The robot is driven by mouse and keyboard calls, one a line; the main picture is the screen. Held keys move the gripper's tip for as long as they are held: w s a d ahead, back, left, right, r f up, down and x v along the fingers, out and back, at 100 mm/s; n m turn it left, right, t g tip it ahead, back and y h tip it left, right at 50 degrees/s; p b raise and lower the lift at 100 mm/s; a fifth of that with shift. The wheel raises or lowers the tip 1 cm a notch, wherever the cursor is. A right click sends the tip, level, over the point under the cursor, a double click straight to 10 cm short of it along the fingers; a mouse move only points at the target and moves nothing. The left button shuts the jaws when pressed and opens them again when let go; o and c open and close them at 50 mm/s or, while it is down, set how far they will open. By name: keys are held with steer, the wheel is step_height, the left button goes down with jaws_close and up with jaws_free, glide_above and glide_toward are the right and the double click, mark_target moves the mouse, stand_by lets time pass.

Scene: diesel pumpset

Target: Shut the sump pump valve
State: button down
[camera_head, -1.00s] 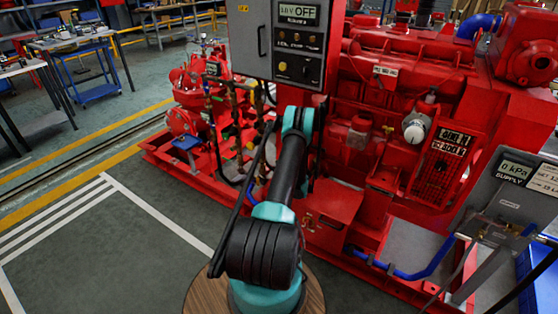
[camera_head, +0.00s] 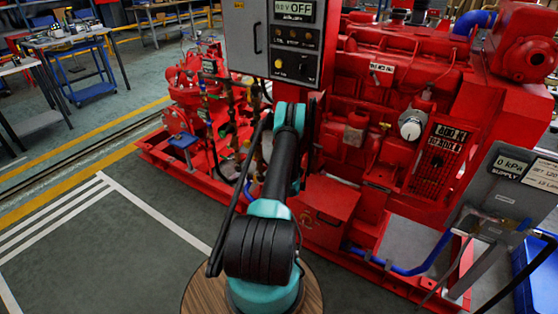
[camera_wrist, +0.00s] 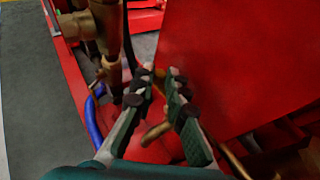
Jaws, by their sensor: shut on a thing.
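My gripper (camera_wrist: 160,84) shows in the wrist view low beside the red machine. Its two dark green and grey fingers are drawn in around a small yellow-brown part, mostly hidden between the black fingertip pads. I take it to be the valve handle, but its shape and angle cannot be made out. Brass valve fittings and an upright pipe (camera_wrist: 106,28) stand just left of the fingertips. In the head view my arm reaches to the pumpset, and its own links and the control box hide the gripper and the valve.
A red panel (camera_wrist: 235,60) stands close on the right in the wrist view. A blue hose (camera_wrist: 94,122) runs at left, and a brass pipe passes under the fingers. In the head view a grey control box (camera_head: 270,40) overhangs the arm. Open floor (camera_head: 120,250) lies at left.

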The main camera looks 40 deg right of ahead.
steer(key=shift+w+d+m+h, duration=0.15)
steer(key=shift+m+h, duration=0.45)
steer(key=c, duration=1.5)
jaws_free()
steer(key=shift+c, duration=0.2)
